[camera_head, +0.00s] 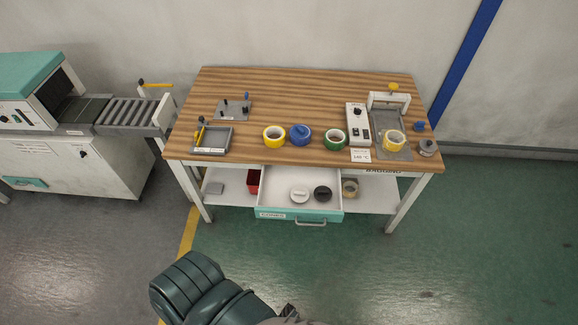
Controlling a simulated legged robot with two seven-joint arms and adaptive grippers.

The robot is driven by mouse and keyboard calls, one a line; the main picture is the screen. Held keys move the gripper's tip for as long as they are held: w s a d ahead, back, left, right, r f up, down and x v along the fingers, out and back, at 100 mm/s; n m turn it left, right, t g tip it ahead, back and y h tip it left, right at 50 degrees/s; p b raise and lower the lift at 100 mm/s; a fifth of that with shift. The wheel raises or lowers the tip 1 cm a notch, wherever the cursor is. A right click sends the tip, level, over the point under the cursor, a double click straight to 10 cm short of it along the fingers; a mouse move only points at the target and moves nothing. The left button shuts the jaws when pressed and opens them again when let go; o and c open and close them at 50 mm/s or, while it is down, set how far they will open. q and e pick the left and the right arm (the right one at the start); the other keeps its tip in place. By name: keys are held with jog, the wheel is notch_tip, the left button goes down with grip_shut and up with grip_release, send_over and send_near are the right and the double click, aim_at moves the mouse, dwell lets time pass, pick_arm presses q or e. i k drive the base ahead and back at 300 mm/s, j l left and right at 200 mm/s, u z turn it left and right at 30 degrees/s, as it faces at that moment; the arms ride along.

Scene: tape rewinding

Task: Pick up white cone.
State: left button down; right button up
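The white cone (300,196) appears as a small round white piece lying in the open drawer (272,181) under the table. A similar black piece (322,194) lies just to its right in the drawer. The drawer has a teal front with a label and a handle. Nothing covers the white cone. A dark teal part of my own body shows at the bottom, well short of the drawer. Neither gripper can be made out in this view.
On the wooden table (330,88) stand yellow (274,141), blue and green (334,141) rolls, a grey tray (211,151) and a device (358,125) at right. A red bin (253,184) is left of the drawer. A conveyor machine (75,150) stands left. Floor before the table is clear.

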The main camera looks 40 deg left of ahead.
aim_at(299, 194)
jog(key=u, duration=1.05)
